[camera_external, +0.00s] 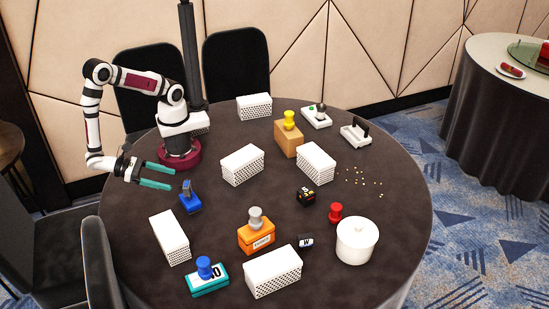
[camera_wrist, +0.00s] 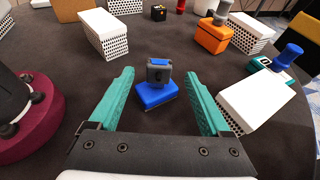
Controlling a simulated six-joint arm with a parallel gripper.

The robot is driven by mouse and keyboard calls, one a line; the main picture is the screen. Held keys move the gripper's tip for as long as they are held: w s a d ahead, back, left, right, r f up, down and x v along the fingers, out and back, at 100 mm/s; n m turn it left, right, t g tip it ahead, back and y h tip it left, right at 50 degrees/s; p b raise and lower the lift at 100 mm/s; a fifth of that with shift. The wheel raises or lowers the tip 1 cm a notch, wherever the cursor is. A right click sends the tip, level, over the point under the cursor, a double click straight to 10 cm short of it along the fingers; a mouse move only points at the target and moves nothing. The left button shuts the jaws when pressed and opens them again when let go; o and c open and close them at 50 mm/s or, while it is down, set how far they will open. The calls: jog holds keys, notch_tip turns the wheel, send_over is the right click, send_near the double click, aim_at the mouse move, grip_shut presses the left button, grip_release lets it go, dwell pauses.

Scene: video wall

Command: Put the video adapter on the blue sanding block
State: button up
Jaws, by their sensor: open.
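The blue sanding block (camera_external: 190,206) lies on the dark round table, just beyond my gripper's fingertips; it also shows in the wrist view (camera_wrist: 154,97). A small dark grey piece with a blue face, which looks like the video adapter (camera_wrist: 159,71), stands upright on top of the block; it also shows in the external view (camera_external: 187,188). My gripper (camera_external: 173,178) is open and empty, with its teal fingers apart. In the wrist view the block and adapter appear between and beyond the fingertips (camera_wrist: 160,76), and no finger visibly touches them.
White perforated boxes stand around: one in front (camera_external: 169,238), one behind (camera_external: 242,165), others farther off. Bare tabletop surrounds the blue block.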

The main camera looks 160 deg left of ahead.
jog(key=v, duration=0.5)
jog(key=s+a+r+n+g+h, duration=0.2)
jog(key=a+r+n+g+h, duration=0.2)
jog(key=a+r+n+g, duration=0.6)
jog(key=s+a+n+t+h, duration=0.4)
jog(key=s+a+n+h, duration=0.3)
jog(key=shift+s+r, duration=0.3)
jog(key=shift+s, duration=0.05)
